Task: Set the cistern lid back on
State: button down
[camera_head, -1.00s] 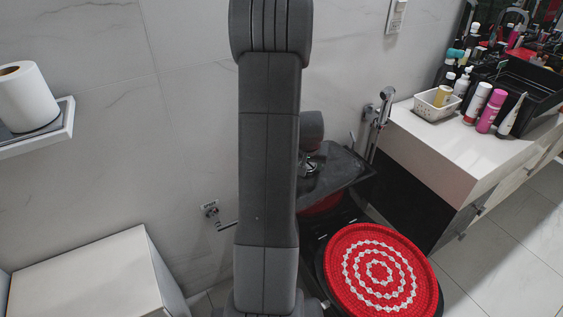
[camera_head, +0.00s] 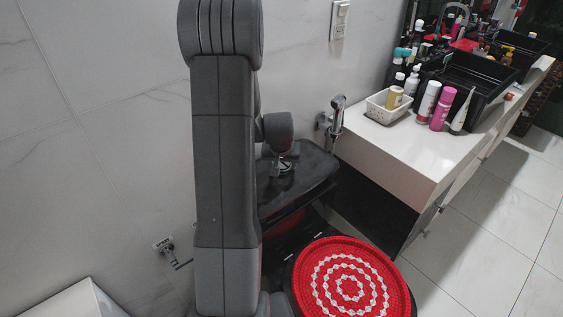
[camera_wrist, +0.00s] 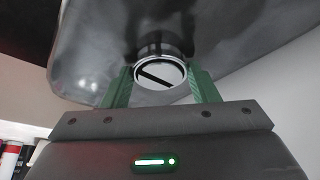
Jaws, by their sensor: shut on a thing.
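The dark, glossy cistern lid (camera_head: 314,168) lies roughly flat behind the toilet, partly hidden by my arm in the head view. In the wrist view the lid (camera_wrist: 95,55) fills the upper middle, with a round chrome button (camera_wrist: 160,74) in it. My gripper (camera_wrist: 160,80) has its green fingers on either side of this button, shut on the lid's chrome fitting. In the head view my gripper (camera_head: 283,164) is small and above the lid. The cistern is mostly hidden under the lid, and I cannot tell whether lid and cistern touch.
A red and white round cover (camera_head: 350,284) lies on the toilet in front. A hand sprayer (camera_head: 337,112) hangs on the wall just right of the lid. A white counter (camera_head: 395,160) with bottles, a basket (camera_head: 388,108) and a black sink stands to the right.

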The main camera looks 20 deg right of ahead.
aim_at(282, 176)
jog(key=shift+f+b, duration=0.75)
jog(key=shift+f, duration=0.7)
jog(key=shift+f+b, duration=1.65)
jog(key=shift+f+b, duration=0.55)
jog(key=shift+b, duration=0.35)
jog(key=shift+c, duration=2.3)
grip_release()
jog(key=shift+s+f, duration=0.1)
jog(key=p+v, duration=0.1)
jog(key=v, duration=1.3)
jog(key=shift+p, duration=0.4)
